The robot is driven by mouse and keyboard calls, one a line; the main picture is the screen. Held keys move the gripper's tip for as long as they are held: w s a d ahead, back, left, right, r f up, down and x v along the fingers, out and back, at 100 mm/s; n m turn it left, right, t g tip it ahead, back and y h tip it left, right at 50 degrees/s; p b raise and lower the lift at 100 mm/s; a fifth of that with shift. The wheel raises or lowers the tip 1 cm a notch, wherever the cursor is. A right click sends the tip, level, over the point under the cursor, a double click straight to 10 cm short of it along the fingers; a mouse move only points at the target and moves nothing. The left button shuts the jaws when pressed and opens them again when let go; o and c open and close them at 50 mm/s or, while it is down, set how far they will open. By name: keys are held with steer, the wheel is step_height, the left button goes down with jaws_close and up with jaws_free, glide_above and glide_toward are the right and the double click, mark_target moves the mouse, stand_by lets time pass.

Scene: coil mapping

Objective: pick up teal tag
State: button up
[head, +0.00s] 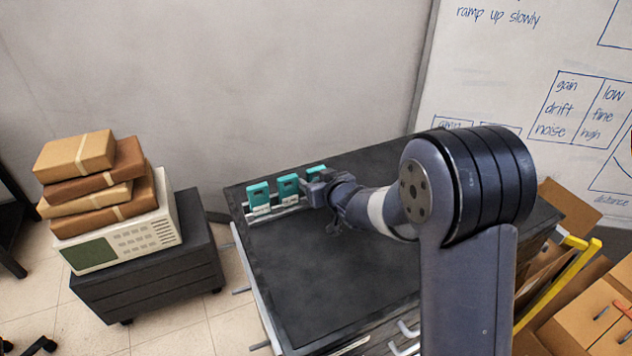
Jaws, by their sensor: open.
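Three teal tags stand upright in a row on a pale rack (279,209) at the back left of the dark bench top. The left teal tag (258,195) and the middle teal tag (288,186) show clearly. The right teal tag (316,172) is partly hidden behind my gripper (322,190). My gripper is open at the right end of the row, close to the right tag. I cannot tell whether it touches the tag, and its fingertips are small in view.
The bench top (320,275) is clear in front of the rack. A low dark cabinet (150,275) at left carries a beige instrument (125,240) and stacked brown boxes (95,185). Cardboard boxes (590,310) and a yellow rail (550,285) are at right. A whiteboard (520,60) stands behind.

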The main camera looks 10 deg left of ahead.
steer(key=shift+w+a+f, duration=0.15)
steer(key=shift+w+a, duration=0.05)
steer(key=shift+w, duration=0.05)
steer(key=shift+c, duration=0.6)
steer(key=c, duration=0.6)
